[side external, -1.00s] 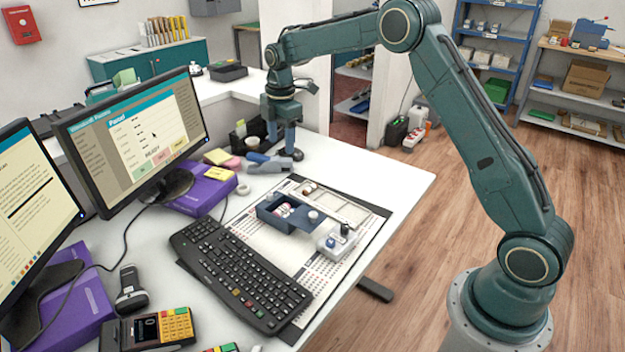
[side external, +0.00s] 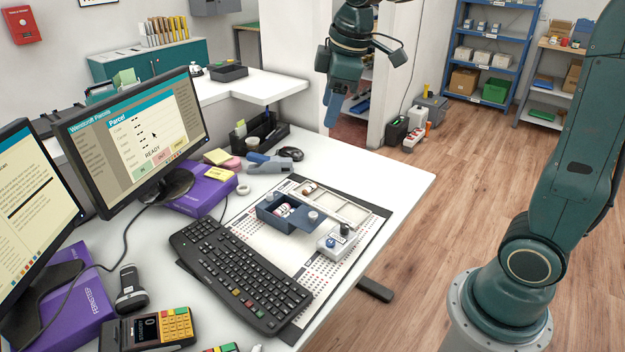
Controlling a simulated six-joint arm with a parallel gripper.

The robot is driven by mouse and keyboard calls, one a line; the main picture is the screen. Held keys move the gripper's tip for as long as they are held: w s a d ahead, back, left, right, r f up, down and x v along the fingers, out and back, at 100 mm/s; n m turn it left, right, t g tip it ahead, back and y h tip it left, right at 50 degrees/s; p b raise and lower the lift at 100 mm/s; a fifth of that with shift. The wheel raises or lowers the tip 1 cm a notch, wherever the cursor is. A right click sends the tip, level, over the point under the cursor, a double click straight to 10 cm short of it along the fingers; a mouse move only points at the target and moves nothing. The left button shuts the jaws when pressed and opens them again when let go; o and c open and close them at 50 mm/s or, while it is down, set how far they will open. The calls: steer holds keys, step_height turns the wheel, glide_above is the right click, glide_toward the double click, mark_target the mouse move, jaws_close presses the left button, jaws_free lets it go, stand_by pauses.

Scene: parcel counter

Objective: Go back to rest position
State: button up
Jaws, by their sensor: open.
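My gripper (side external: 332,100) hangs in the air at the top middle of the side external view, above the far right part of the counter. Its fingers point down and look empty. They are seen nearly edge-on, and nothing is between them that I can see. My forearm leaves the picture at the top. The white counter (side external: 385,180) lies below, and the gripper is clear of everything on it.
A dark blue box (side external: 270,215) with small items and a small white device (side external: 333,243) lie on the desk mat. Two monitors (side external: 140,125) stand left. The counter's right end is bare.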

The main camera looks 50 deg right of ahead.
steer(key=s+a+f+m+t, duration=0.1)
steer(key=s+m, duration=0.3)
steer(key=s, duration=0.6)
steer(key=s+a+f+m+t, duration=0.1)
steer(key=s+f+m, duration=0.1)
steer(key=s, duration=0.8)
steer(key=shift+s+a+m, duration=0.2)
steer(key=shift+a+m, duration=0.2)
steer(key=shift+m, duration=0.5)
